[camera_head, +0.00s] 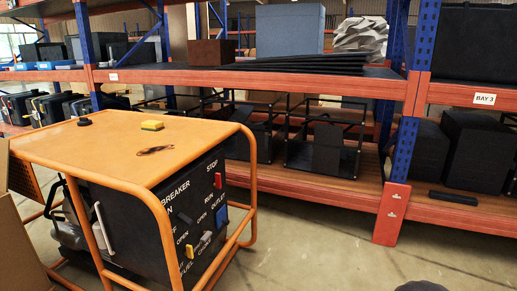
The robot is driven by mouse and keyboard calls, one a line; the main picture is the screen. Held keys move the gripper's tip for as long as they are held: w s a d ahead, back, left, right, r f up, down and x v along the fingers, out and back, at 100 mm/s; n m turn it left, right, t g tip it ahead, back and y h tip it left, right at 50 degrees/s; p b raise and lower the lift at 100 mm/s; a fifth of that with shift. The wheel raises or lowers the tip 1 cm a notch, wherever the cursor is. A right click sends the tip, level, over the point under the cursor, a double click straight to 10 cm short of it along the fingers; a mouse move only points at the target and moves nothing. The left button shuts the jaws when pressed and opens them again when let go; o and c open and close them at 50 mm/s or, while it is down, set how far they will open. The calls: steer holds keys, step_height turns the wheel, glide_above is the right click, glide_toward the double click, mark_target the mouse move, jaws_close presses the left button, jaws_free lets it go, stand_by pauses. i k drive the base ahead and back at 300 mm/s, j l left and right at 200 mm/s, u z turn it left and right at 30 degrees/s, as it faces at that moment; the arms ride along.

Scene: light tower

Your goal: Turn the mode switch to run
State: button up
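A generator-like unit in an orange tube frame (247,165) stands at the left, with a black control panel (200,262) on the side facing right. White labels on the panel include STOP, RUN, BREAKER, OUTLET, OPEN and FUEL. A red switch part (218,181) sits between the STOP and RUN labels; the steep view does not let me tell which one it points to. A blue part (221,216) lies below it near OUTLET, and a grey lever (206,238) is lower, near OPEN. My gripper is not in view.
On the unit's orange top (110,145) lie a yellow sponge-like block (152,126), a black round piece (84,121) and a dark mark. Orange and blue shelving (340,87) with boxes stands behind. Concrete floor (310,245) is open right of the unit. A dark rounded shape shows at bottom right.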

mark_target(218, 184)
steer(key=i+j, duration=0.65)
steer(key=i, duration=0.2)
